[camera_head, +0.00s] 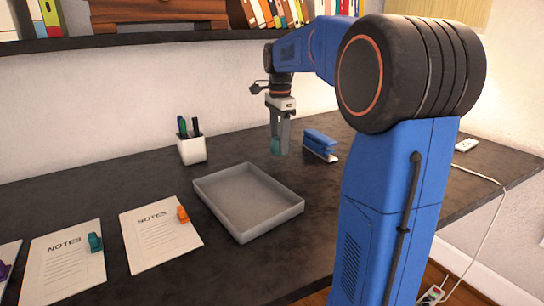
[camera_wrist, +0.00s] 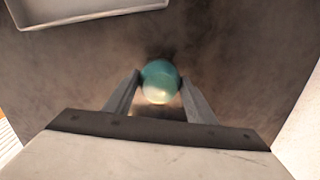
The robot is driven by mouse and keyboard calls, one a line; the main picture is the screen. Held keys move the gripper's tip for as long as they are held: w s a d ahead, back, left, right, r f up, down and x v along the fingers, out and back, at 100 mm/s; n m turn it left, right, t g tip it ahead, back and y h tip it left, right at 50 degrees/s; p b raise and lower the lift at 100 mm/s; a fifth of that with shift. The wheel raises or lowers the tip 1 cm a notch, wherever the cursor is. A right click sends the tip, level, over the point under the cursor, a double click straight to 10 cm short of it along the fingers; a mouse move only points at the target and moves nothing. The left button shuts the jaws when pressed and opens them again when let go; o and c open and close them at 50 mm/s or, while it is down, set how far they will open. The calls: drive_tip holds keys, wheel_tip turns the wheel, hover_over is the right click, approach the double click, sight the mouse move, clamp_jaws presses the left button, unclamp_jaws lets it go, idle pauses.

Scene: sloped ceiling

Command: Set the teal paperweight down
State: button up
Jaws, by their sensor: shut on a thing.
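The teal paperweight (camera_wrist: 160,78) is a rounded, glossy piece between the two fingers of my gripper (camera_wrist: 160,92) in the wrist view. In the head view my gripper (camera_head: 280,143) points down over the dark desk, shut on the paperweight (camera_head: 277,146), which is partly hidden by the fingers. The paperweight is behind the grey tray and left of the blue stapler. I cannot tell whether its underside touches the desk.
An empty grey tray (camera_head: 247,232) lies in the middle of the dark desk (camera_head: 95,196). A white pen cup (camera_head: 191,149) stands behind it. A blue stapler (camera_head: 320,144) lies to the right. Several note sheets with coloured clips lie at left. A shelf (camera_head: 150,36) runs above.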

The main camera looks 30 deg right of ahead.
drive_tip(key=shift+f, duration=2.15)
drive_tip(key=shift+f, duration=0.15)
drive_tip(key=o, duration=1.3)
wheel_tip(320, 180, up, 12)
drive_tip(key=shift+r, duration=0.15)
